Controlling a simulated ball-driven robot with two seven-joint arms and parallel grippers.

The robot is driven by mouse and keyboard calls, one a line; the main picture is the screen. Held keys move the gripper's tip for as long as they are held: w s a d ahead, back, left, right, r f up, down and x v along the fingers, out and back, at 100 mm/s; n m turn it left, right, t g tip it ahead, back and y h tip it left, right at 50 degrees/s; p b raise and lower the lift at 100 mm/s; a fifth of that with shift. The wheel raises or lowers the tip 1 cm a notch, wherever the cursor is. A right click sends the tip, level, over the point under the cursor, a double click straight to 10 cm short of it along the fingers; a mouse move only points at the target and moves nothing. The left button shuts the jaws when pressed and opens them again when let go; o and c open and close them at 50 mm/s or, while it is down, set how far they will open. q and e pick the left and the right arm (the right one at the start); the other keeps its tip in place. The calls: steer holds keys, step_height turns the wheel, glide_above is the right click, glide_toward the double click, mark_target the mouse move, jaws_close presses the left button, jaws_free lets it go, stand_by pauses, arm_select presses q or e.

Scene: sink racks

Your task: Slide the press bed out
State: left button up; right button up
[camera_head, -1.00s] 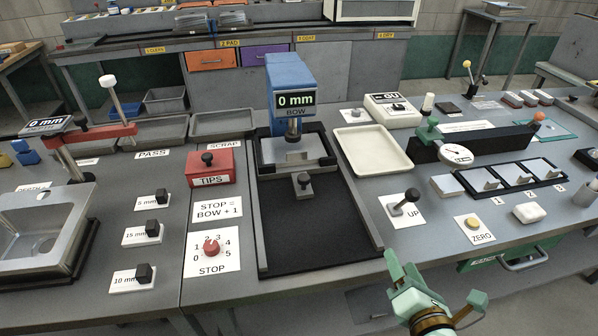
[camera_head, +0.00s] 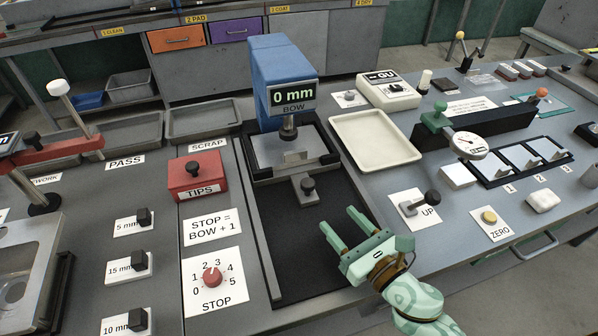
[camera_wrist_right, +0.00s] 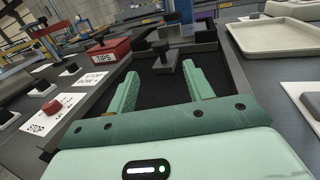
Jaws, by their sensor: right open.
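The blue press (camera_head: 283,85) stands at the back of a black rail tray and reads 0 mm. Its press bed (camera_head: 290,155), a grey plate with a light block on it, sits under the ram at the far end of the rails. A black knob (camera_head: 308,186) on a grey tab sticks out of the bed's front; it also shows in the right wrist view (camera_wrist_right: 161,48). My right gripper (camera_head: 344,229) is open and empty above the front part of the tray, short of the knob and to its right. My left gripper is not in view.
A cream tray (camera_head: 370,142) lies right of the press, with the UP lever (camera_head: 431,199) nearer. The red TIPS box (camera_head: 196,178) and STOP dial (camera_head: 212,277) stand to the left. The black tray floor (camera_head: 300,258) in front of the bed is clear.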

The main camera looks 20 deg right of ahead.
mark_target(303, 179)
steer(key=x, duration=1.5)
steer(key=shift+p, duration=0.3)
jaws_close()
steer(key=shift+s, duration=0.1)
